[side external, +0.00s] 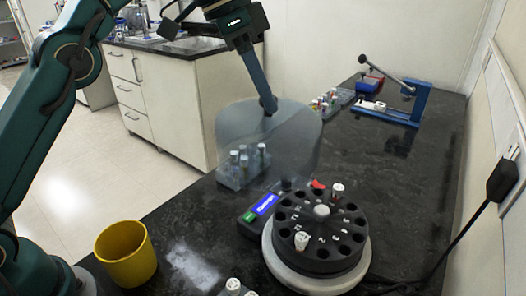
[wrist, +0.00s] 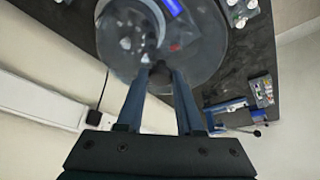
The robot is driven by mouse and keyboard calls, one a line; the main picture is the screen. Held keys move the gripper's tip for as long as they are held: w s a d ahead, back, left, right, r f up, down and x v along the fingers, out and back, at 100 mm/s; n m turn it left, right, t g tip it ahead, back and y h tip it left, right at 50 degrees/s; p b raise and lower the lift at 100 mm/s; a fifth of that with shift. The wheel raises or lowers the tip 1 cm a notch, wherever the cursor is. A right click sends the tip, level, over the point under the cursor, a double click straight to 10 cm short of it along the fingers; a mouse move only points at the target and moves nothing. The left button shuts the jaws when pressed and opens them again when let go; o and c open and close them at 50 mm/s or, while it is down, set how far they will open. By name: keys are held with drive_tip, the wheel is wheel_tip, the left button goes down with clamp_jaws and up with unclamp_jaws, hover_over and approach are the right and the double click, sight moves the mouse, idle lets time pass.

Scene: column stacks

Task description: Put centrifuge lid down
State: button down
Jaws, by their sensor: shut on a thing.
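The centrifuge lid (side external: 235,122) is a clear, greyish round cover held up in the air behind and above the centrifuge. My gripper (side external: 270,108) is shut on the lid near its top. In the wrist view the two fingertips (wrist: 161,72) close on the lid (wrist: 205,45), and the centrifuge shows blurred through it. The centrifuge (side external: 318,235) stands on the black counter with its dark rotor uncovered from the side. White-capped tubes (side external: 337,191) sit in the rotor, one at the back and one (side external: 301,240) at the front left. A lit blue display (side external: 265,204) is at its left.
A rack with tubes (side external: 243,165) stands behind the centrifuge, partly seen through the lid. Another tube rack (side external: 330,101) and a blue device (side external: 403,104) are farther back. A yellow cup (side external: 126,254) stands at the front left. A cable (side external: 470,232) runs along the right wall.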

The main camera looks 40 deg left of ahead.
drive_tip(key=shift+s+d+f, duration=0.1)
drive_tip(key=shift+d+f, duration=2.65)
drive_tip(key=shift+d, duration=0.2)
drive_tip(key=shift+s+d+f, duration=0.1)
drive_tip(key=shift+d+f, duration=2.6)
drive_tip(key=shift+d, duration=0.2)
drive_tip(key=shift+f, duration=0.6)
drive_tip(key=c, duration=0.5)
unclamp_jaws()
drive_tip(key=shift+c, duration=0.2)
drive_tip(key=shift+r, duration=0.15)
